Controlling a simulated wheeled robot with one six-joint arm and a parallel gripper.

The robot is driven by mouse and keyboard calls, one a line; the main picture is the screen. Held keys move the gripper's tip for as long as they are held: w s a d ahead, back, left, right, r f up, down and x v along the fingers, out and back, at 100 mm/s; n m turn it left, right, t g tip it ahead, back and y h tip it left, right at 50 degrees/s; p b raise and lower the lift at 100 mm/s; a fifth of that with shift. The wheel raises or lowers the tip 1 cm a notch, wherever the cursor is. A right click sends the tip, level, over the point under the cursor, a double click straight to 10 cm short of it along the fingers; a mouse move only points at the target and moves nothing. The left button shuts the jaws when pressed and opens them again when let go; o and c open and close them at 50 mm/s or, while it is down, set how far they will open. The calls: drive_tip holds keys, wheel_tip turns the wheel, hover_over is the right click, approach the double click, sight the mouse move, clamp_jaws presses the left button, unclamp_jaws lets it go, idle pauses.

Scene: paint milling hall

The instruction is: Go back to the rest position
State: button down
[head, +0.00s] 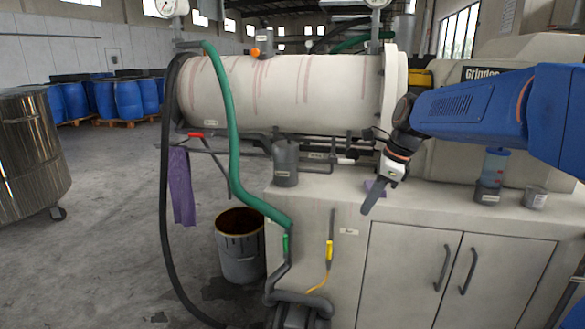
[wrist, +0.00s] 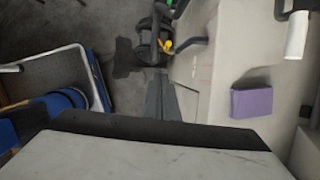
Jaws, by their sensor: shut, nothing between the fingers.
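My gripper (head: 367,208) hangs from the blue arm in front of the mill, pointing down at the front edge of the pale cabinet top. Its dark fingers are closed together and hold nothing. In the wrist view the shut fingers (wrist: 160,90) point away over the cabinet edge. A purple block-like item (head: 374,188) lies on the cabinet top just behind the fingers, apart from them in the wrist view, where it shows at right (wrist: 252,102).
The pale cabinet (head: 400,270) carries a grey cup (head: 286,162), a bottle with blue liquid (head: 495,166) and a small tin (head: 535,198). The long white cylinder (head: 290,95) lies above. A green hose (head: 234,150), a bucket (head: 240,250) and a purple cloth (head: 181,185) are left.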

drive_tip(key=s+d+f+n+t+h, duration=0.1)
drive_tip(key=s+f+n, duration=0.2)
drive_tip(key=s+n, duration=0.4)
drive_tip(key=s+d+f+n+t+h, duration=0.1)
drive_tip(key=s+f+n, duration=0.3)
drive_tip(key=s+n, duration=0.4)
drive_tip(key=s+d+f+n+t+h, duration=0.1)
drive_tip(key=s+f+n, duration=0.3)
drive_tip(key=s, duration=0.9)
drive_tip(key=d+n, duration=0.1)
drive_tip(key=n, duration=0.2)
drive_tip(key=shift+d, duration=0.2)
drive_tip(key=shift+d, duration=0.1)
